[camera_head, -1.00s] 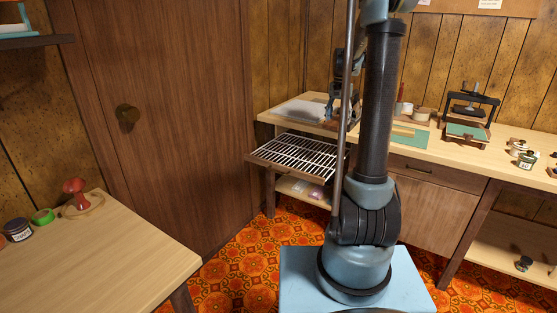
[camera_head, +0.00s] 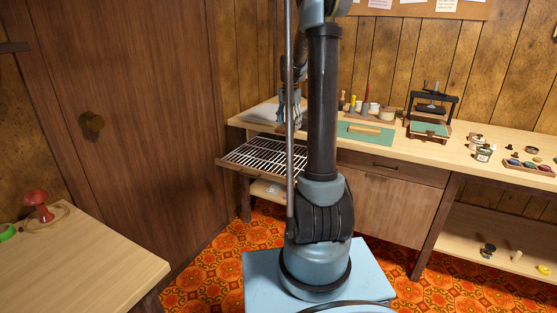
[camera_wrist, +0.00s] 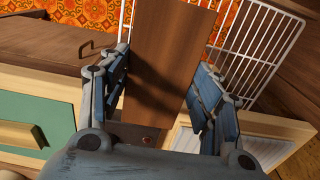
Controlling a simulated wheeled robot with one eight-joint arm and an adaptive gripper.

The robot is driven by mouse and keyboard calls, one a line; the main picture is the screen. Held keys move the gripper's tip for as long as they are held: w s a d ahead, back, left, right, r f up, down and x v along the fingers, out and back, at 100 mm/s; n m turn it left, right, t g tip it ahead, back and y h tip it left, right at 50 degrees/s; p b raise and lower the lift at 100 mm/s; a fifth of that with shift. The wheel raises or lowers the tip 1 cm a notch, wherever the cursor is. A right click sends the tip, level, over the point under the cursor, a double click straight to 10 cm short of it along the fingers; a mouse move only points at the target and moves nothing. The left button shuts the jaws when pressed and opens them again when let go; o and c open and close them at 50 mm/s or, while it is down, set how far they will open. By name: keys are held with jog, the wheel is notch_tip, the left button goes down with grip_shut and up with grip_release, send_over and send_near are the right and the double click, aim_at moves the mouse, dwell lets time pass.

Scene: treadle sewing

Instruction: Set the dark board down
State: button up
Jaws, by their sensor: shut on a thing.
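The dark board (camera_wrist: 165,50) is a flat brown wooden piece. In the wrist view it runs from between my fingers up toward the top edge. My gripper (camera_wrist: 163,100) has a finger on each side of it and is shut on it. In the head view my gripper (camera_head: 290,108) hangs over the back workbench, partly behind my arm, and the board is hard to make out there. In the wrist view the board lies across the line of sight to a white wire rack (camera_wrist: 262,45). I cannot tell whether the board touches anything below.
The wire rack (camera_head: 262,157) juts out from the workbench front, below its top. A pale pad (camera_head: 260,113), a green mat (camera_head: 370,132) and a small press (camera_head: 430,120) sit on the workbench (camera_head: 400,149). A second table (camera_head: 90,260) stands at front left.

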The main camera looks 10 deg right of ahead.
notch_tip(320, 180, down, 17)
jog(key=shift+r, duration=0.1)
dwell(0.5)
jog(key=shift+f, duration=0.6)
jog(key=o, duration=1.2)
jog(key=shift+r, duration=0.1)
